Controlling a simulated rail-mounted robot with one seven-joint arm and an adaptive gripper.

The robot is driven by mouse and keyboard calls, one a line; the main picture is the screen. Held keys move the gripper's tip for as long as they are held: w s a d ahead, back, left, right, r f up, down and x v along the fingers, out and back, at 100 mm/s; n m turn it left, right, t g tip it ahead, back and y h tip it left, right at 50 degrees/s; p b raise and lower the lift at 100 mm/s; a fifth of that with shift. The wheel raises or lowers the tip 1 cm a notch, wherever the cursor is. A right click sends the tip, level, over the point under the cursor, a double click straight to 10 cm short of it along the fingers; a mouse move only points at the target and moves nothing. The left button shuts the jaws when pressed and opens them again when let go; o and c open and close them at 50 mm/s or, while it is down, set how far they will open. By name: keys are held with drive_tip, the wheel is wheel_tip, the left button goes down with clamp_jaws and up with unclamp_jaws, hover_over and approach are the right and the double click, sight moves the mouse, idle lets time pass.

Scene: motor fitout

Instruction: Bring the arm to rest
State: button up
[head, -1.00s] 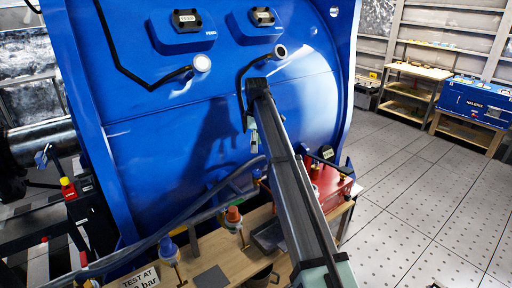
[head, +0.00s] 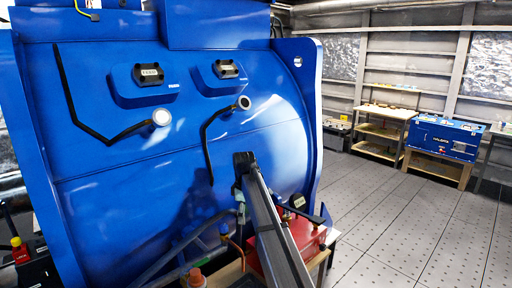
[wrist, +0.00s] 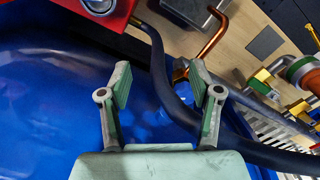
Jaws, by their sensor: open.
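My gripper (wrist: 160,76) is open and empty in the wrist view, its two grey-green fingers apart. Behind the fingers are the blue housing (wrist: 50,100) and a black hose (wrist: 160,75). I cannot tell how close the fingers are to the hose. In the head view my arm reaches up from the bottom in front of the large blue housing (head: 110,205). Its end is below the right-hand round port (head: 244,102). Only a small part of the gripper shows there, beside the arm; its fingers are hard to make out.
A red box (head: 308,238) stands on the wooden bench (wrist: 240,30) by the housing; a copper pipe (wrist: 208,35) and fittings are close by. A wooden shelf (head: 381,132) and blue cabinet (head: 446,138) stand at the back right. The tiled floor (head: 400,220) there is clear.

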drive_tip(key=s+d+f+m, duration=0.3)
drive_tip(key=s+d+f, duration=0.3)
drive_tip(key=f, duration=0.4)
drive_tip(key=s+d+f+m, duration=0.3)
drive_tip(key=s+d+f, duration=0.2)
drive_tip(key=s+f, duration=0.3)
drive_tip(key=s+d+f+m, duration=0.45)
drive_tip(key=s+f, duration=0.35)
drive_tip(key=s, duration=0.2)
drive_tip(key=s+d+f+m, duration=0.4)
drive_tip(key=s+d+f, duration=0.25)
drive_tip(key=s, duration=0.45)
drive_tip(key=s+f+g, duration=0.3)
drive_tip(key=s+f, duration=0.6)
drive_tip(key=s, duration=0.5)
drive_tip(key=s+f+g, duration=0.3)
drive_tip(key=s+f, duration=0.7)
drive_tip(key=s, duration=0.4)
drive_tip(key=shift+s+a+g, duration=0.2)
drive_tip(key=shift+a+g, duration=0.1)
drive_tip(key=shift+g, duration=0.1)
